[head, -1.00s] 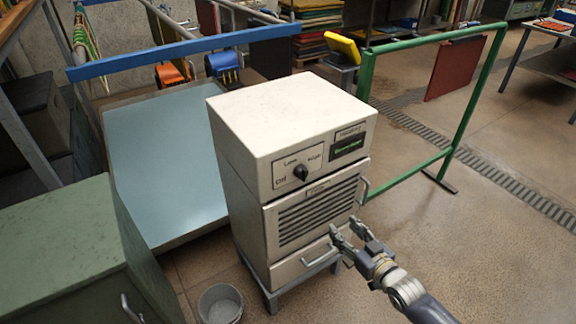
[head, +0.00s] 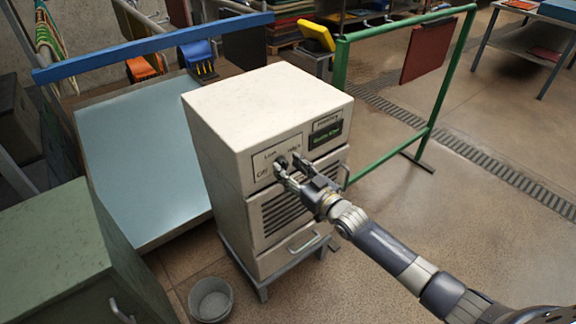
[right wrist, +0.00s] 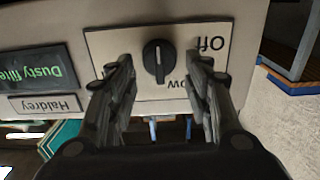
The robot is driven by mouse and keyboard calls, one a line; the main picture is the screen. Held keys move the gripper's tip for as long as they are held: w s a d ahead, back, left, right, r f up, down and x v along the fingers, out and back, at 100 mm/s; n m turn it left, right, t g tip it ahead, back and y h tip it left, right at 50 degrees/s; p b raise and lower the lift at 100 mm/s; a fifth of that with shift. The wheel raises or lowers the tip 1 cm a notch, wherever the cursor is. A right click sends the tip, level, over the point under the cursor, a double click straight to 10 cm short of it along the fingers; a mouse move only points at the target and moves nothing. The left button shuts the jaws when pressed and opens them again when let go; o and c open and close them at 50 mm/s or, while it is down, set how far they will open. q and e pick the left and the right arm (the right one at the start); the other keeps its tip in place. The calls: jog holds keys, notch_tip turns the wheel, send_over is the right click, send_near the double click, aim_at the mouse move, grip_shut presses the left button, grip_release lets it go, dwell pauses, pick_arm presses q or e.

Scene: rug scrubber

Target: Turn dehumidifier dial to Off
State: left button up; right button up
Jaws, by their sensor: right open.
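The dehumidifier (head: 265,105) is a cream box on a grey stand. Its black dial (right wrist: 158,62) sits on a pale plate (right wrist: 108,44), seen upside down in the right wrist view, with "Off" at right and part of "Low" below. The dial's bar stands upright there; which label it points at is unclear. In the head view the dial (head: 281,161) is partly covered. My right gripper (head: 289,167) is open at the panel. Its fingers are on either side of the dial, with gaps visible in the right wrist view. My left gripper is not in view.
A display (right wrist: 32,70) reading "Dusty filte..." is beside the dial plate. A green cabinet (head: 50,235) stands at left, a grey bucket (head: 210,299) on the floor. A green frame (head: 437,100) stands behind at right.

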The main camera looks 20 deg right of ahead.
jog(key=shift+w+a, duration=0.2)
jog(key=shift+w, duration=0.35)
jog(key=c, duration=0.9)
jog(key=shift+c, duration=0.2)
jog(key=shift+n, duration=0.4)
jog(key=n, duration=0.4)
jog(key=shift+s+a+f+n, duration=0.1)
jog(key=shift+a+n, duration=0.15)
jog(key=shift+n, duration=0.05)
jog(key=n+b, duration=0.1)
jog(key=n, duration=0.5)
jog(key=shift+s+a+f+b, duration=0.1)
jog(key=shift+a+f+b, duration=0.1)
jog(key=shift+b, duration=0.15)
jog(key=shift+n, duration=0.4)
